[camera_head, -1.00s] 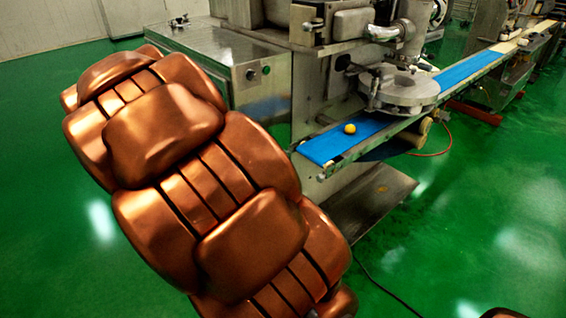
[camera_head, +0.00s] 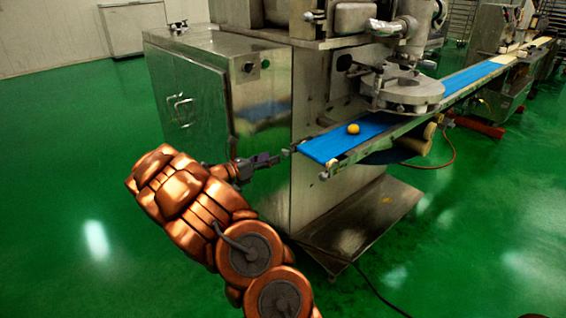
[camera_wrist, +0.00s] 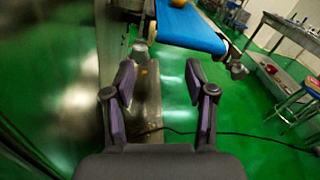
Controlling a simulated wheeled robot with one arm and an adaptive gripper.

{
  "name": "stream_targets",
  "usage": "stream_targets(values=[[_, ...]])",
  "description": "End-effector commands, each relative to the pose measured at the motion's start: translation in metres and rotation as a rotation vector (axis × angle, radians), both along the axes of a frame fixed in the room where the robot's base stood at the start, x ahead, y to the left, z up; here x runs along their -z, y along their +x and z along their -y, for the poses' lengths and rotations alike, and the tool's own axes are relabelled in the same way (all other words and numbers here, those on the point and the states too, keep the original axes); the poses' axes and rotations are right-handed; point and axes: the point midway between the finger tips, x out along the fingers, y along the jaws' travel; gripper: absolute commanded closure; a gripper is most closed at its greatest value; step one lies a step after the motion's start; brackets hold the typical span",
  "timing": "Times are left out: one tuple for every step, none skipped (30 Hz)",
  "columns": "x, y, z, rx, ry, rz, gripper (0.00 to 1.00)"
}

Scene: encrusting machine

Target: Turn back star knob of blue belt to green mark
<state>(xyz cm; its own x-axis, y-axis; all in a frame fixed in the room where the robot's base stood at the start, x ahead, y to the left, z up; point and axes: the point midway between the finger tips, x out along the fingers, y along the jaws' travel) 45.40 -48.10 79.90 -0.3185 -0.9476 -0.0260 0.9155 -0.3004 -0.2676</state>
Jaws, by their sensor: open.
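The blue belt (camera_head: 328,147) sticks out from the machine, and its near end also shows at the top of the wrist view (camera_wrist: 188,30). A small grey knob-like part (camera_wrist: 140,49) is at the left corner of the belt end in the wrist view. Another (camera_wrist: 238,70) is at the right corner; it shows below the belt end in the head view (camera_head: 324,175). Their star shape and any green mark are too small to make out. My gripper (camera_head: 283,155) is beside the belt's left end. In the wrist view its fingers (camera_wrist: 160,78) are apart and empty, below the left part.
A steel cabinet (camera_head: 190,95) stands behind my gripper, left of the machine body. A yellow ball (camera_head: 353,128) lies on the belt. A low steel plate (camera_head: 365,225) and a dark cable (camera_head: 378,290) are on the green floor. The floor in front is open.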

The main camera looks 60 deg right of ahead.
Motion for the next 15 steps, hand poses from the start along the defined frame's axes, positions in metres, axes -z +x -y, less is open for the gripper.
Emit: stream_targets(values=[[0.014,0.006,0.004,-0.017,0.002,-0.033,0.44],[0.018,0.009,0.006,-0.025,0.002,-0.047,0.44],[0.022,0.013,0.008,-0.035,0.002,-0.064,0.44],[0.024,0.015,0.009,-0.041,0.001,-0.073,0.44],[0.025,0.017,0.009,-0.046,0.002,-0.080,0.44],[0.026,0.018,0.011,-0.050,0.002,-0.087,0.44],[0.027,0.019,0.012,-0.052,0.001,-0.090,0.44],[0.027,0.019,0.014,-0.054,0.000,-0.092,0.44],[0.027,0.018,0.017,-0.055,0.001,-0.093,0.44],[0.027,0.018,0.019,-0.054,0.001,-0.094,0.44],[0.027,0.016,0.022,-0.054,0.001,-0.093,0.44],[0.027,0.015,0.027,-0.053,0.001,-0.093,0.44],[0.027,0.014,0.031,-0.053,0.001,-0.092,0.44],[0.027,0.012,0.035,-0.053,0.001,-0.092,0.44],[0.027,0.010,0.041,-0.052,0.001,-0.092,0.44]])
